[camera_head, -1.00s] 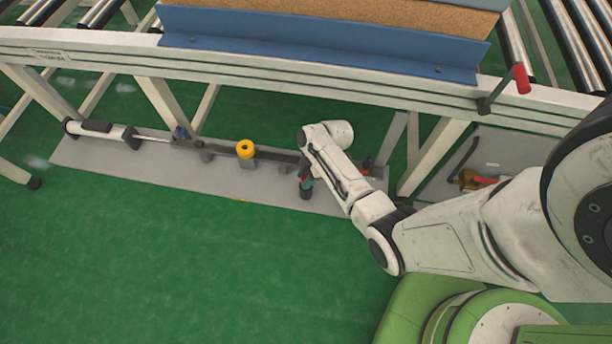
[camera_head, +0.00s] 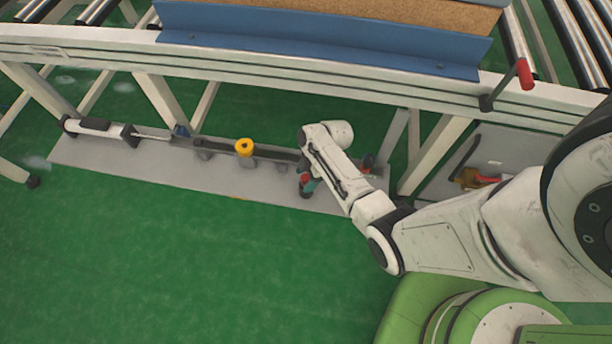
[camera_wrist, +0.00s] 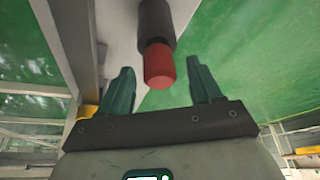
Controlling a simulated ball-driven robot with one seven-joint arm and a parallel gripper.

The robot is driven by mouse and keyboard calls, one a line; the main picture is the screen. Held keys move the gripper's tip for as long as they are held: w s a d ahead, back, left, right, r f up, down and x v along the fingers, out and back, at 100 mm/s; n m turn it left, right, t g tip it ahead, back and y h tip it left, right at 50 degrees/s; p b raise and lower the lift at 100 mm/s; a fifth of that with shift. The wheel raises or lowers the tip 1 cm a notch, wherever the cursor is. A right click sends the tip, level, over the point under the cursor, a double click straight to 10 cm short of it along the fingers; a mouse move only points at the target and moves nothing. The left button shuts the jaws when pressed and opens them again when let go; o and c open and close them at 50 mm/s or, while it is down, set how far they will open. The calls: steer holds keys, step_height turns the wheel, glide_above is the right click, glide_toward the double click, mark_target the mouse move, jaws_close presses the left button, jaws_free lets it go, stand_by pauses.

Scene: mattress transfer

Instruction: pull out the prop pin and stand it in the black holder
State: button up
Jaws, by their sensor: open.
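A red-ended pin (camera_wrist: 159,66) stands in a dark cylindrical holder (camera_wrist: 156,24) in the wrist view. In the head view the red end (camera_head: 303,178) shows just above the dark holder (camera_head: 306,193), on the grey plate below my wrist. I take this to be the prop pin and black holder. My gripper (camera_wrist: 160,72) is open. Its two teal fingers are on either side of the red end, with a visible gap on each side. In the head view my arm hides part of the gripper. The pin's lower part is hidden.
A yellow ring-topped post (camera_head: 244,148) stands left along a dark bar on the grey plate (camera_head: 120,168). A white cylinder (camera_head: 98,129) lies at its left end. The white conveyor frame (camera_head: 300,85) rises behind, with a red-handled crank (camera_head: 524,74). Green floor in front is clear.

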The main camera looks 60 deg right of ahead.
steer(key=p+v, duration=0.2)
steer(key=v, duration=0.8)
steer(key=shift+s+d+r+p, duration=0.15)
steer(key=shift+r+p, duration=0.15)
steer(key=shift+r, duration=0.05)
steer(key=s+a+r+m+g+h+p, duration=0.1)
steer(key=s+a+r+m+p, duration=0.2)
steer(key=s+a+r+m, duration=0.2)
steer(key=s+a+r+m+h+p, duration=0.2)
steer(key=s+a+r+m, duration=0.3)
steer(key=a+r, duration=0.4)
step_height(320, 180, up, 5)
steer(key=shift+s+a+f+g+h+p, duration=0.15)
steer(key=shift+s+a+g+h+p, duration=0.2)
steer(key=shift+s+p, duration=0.25)
